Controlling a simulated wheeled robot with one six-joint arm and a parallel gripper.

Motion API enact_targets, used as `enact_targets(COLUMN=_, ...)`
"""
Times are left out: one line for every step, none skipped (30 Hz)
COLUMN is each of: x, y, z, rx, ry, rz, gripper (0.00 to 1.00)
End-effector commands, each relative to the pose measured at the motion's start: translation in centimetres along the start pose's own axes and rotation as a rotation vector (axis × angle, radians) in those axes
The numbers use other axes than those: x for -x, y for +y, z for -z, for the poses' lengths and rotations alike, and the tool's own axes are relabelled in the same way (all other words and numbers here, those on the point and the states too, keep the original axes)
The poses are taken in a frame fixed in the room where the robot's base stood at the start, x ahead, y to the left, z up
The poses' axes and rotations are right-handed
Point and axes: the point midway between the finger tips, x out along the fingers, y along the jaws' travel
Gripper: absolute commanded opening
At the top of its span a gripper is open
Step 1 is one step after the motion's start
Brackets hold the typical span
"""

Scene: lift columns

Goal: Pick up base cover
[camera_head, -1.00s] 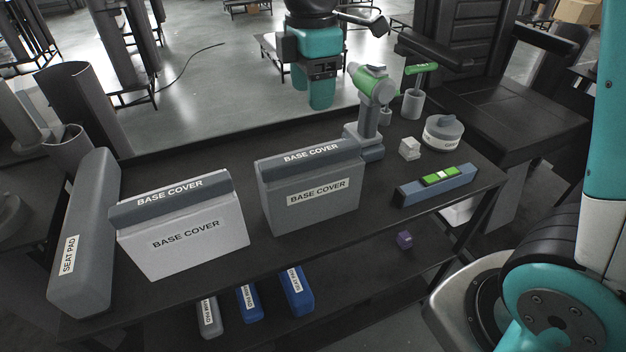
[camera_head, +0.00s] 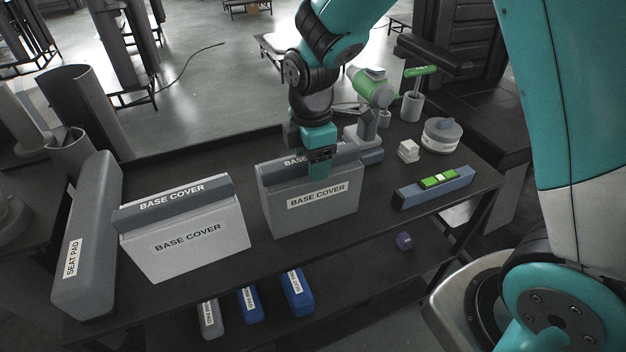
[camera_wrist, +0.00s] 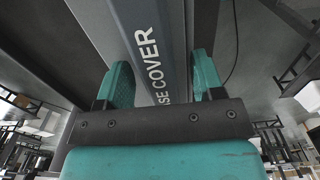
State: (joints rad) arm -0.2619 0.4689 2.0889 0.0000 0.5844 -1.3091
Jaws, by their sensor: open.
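Two box-shaped base covers stand on the dark table. The right base cover (camera_head: 311,208) is dark grey with a white label on its front and a raised top ridge. The left base cover (camera_head: 186,243) is lighter grey with printed text. My gripper (camera_head: 319,170) is at the top ridge of the right base cover and hides part of its lettering. In the wrist view, the ridge of that base cover (camera_wrist: 150,40) runs between the two teal fingers of my gripper (camera_wrist: 160,82). The fingers are apart, one on each side. Whether they touch the ridge cannot be told.
A grey seat pad (camera_head: 85,235) lies at the table's left end. A green and grey drill-like tool (camera_head: 372,88), a round container (camera_head: 441,136), a small white block (camera_head: 408,151) and a blue level-like bar (camera_head: 434,187) stand to the right. Blue and grey pieces lie on the lower shelf.

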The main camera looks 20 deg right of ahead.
Motion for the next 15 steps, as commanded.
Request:
enact_targets(x=-0.02, y=0.00, z=0.00, rx=0.000, ry=0.000, rz=0.000, gripper=0.62)
enact_targets(x=-0.02, y=0.00, z=0.01, rx=0.000, ry=0.000, rz=0.000, gripper=0.62)
enact_targets(x=-0.01, y=0.01, z=0.01, rx=0.000, ry=0.000, rz=0.000, gripper=0.62)
enact_targets(x=0.00, y=0.01, z=0.01, rx=0.000, ry=0.000, rz=-0.001, gripper=0.62)
enact_targets(x=0.00, y=0.01, z=0.01, rx=0.000, ry=0.000, rz=-0.001, gripper=0.62)
enact_targets(x=0.01, y=0.01, z=0.01, rx=0.000, ry=0.000, rz=-0.001, gripper=0.53)
enact_targets(x=0.01, y=0.01, z=0.01, rx=0.000, ry=0.000, rz=-0.001, gripper=0.46)
enact_targets(x=0.02, y=0.02, z=0.01, rx=0.000, ry=0.000, rz=-0.001, gripper=0.39)
enact_targets(x=0.02, y=0.02, z=0.00, rx=0.000, ry=0.000, rz=-0.001, gripper=0.30)
enact_targets(x=0.03, y=0.02, z=0.00, rx=0.000, ry=0.000, rz=-0.001, gripper=0.23)
enact_targets(x=0.03, y=0.02, z=0.00, rx=0.000, ry=0.000, rz=-0.001, gripper=0.16)
enact_targets(x=0.03, y=0.02, z=0.00, rx=0.000, ry=0.000, rz=-0.001, gripper=0.07)
enact_targets(x=0.04, y=0.02, z=0.00, rx=0.000, ry=0.000, rz=-0.001, gripper=0.00)
enact_targets(x=0.04, y=0.02, z=0.00, rx=0.000, ry=0.000, rz=-0.001, gripper=0.00)
enact_targets(x=0.04, y=0.02, z=0.00, rx=0.000, ry=0.000, rz=-0.001, gripper=0.00)
